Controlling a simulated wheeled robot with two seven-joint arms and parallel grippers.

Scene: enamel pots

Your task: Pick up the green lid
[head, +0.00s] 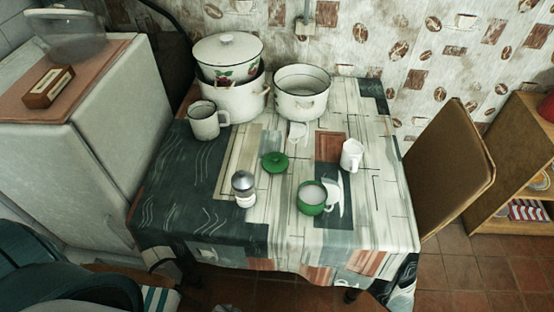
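A small green lid (275,162) with a knob lies on the patterned tablecloth near the middle of the table (385,228). A green pot (312,199) with a white inside stands to its right and nearer the front edge. A small shaker with a grey metal top (243,188) stands to the left and in front of the lid. The lid is in plain view with free cloth around it. Neither of my grippers is visible in the head view.
A large white pot with a fruit-decorated lidded pot (228,57), an open white pot (302,93) and a white mug (207,121) stand at the back. A white pitcher (352,155) stands to the right. A chair (445,168) is beside the table.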

